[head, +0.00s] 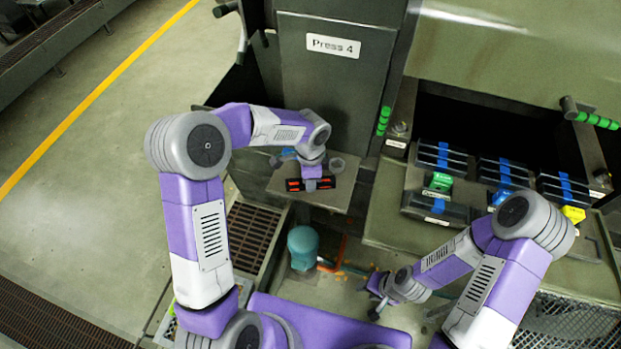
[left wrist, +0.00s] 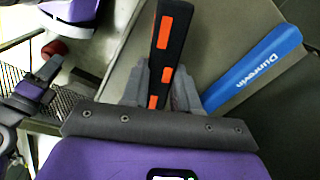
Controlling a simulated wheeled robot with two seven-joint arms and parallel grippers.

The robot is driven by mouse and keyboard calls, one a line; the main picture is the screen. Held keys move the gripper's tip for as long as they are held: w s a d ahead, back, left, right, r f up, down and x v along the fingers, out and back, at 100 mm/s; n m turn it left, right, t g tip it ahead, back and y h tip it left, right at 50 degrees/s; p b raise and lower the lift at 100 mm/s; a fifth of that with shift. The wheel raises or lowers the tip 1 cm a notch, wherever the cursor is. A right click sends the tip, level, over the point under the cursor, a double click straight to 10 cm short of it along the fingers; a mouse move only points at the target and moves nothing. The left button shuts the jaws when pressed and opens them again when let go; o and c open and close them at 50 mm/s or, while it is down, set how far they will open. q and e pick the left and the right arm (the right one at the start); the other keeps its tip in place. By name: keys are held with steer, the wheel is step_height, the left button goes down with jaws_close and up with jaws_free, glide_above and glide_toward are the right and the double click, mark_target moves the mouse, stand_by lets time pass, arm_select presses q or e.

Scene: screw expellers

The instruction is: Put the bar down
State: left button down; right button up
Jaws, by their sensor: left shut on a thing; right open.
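The black bar with orange marks (head: 294,184) is in my left gripper (head: 312,184), over the small grey ledge (head: 341,202) below the "Press 4" panel. In the left wrist view the bar (left wrist: 170,45) stands out between the two fingers of the left gripper (left wrist: 163,88), which are shut on it. I cannot tell whether the bar touches the ledge. My right gripper (head: 371,296) is open and empty, low in front of the machine, well right of and nearer than the ledge.
A blue handled object (left wrist: 255,68) lies beside the bar. A teal cylinder (head: 303,243) stands below. Black trays with blue strips (head: 436,182) sit on the right bench.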

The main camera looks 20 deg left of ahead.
arm_select(q)
steer(key=shift+f, duration=0.15)
steer(key=c, duration=0.8)
jaws_free()
steer(key=shift+c, duration=0.2)
steer(key=shift+r, duration=0.55)
step_height(320, 180, up, 11)
steer(key=p, duration=0.1)
steer(key=shift+r, duration=0.2)
